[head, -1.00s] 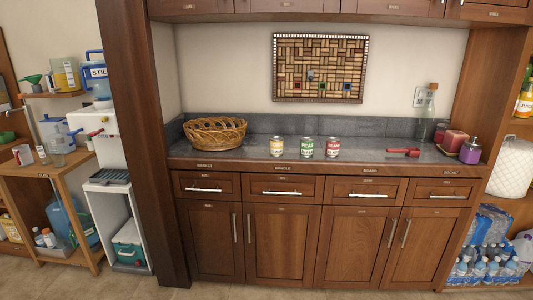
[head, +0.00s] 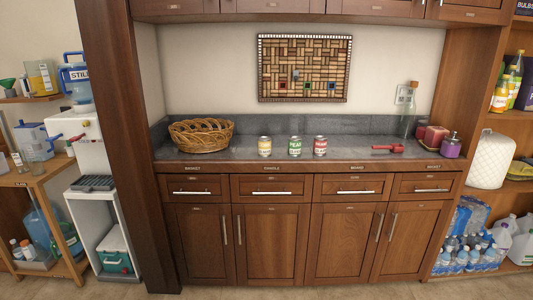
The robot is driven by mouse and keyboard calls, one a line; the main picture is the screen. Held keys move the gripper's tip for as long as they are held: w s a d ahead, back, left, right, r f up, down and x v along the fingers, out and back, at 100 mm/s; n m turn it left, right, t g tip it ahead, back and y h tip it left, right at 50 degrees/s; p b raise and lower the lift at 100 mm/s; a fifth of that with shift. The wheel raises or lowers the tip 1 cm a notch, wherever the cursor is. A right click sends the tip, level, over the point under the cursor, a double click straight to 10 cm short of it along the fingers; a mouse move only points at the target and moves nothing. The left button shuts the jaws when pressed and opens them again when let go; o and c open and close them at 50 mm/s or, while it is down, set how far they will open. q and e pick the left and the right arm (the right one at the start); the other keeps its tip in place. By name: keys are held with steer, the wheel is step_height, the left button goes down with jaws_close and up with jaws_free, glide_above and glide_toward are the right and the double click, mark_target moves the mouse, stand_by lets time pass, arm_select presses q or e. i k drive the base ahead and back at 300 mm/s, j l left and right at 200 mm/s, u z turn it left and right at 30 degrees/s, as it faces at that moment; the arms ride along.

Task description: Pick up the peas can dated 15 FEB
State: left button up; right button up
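Three cans stand upright in a row on the grey countertop (head: 345,150) in the head view. The middle one is green with a pale label that seems to read PEAS, the peas can (head: 295,147). A yellow can (head: 265,147) stands to its left and a red can (head: 320,146) to its right, with small gaps between them. Any date on the cans is too small to read. Neither of my grippers shows in this view.
A wicker basket (head: 201,136) sits left of the cans. A red scoop-like tool (head: 387,148), a glass bottle (head: 408,112), red candles (head: 432,138) and a purple jar (head: 451,146) are to the right. The floor before the cabinets looks clear.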

mark_target(294, 149)
steer(key=i+z, duration=0.1)
steer(key=z, duration=0.55)
steer(key=i+j+z, duration=0.25)
steer(key=j+z, duration=0.25)
steer(key=i+j+z, duration=0.2)
steer(key=j, duration=0.15)
steer(key=i+j+z, duration=0.1)
steer(key=j, duration=0.35)
steer(key=j+z, duration=0.15)
steer(key=j, duration=0.35)
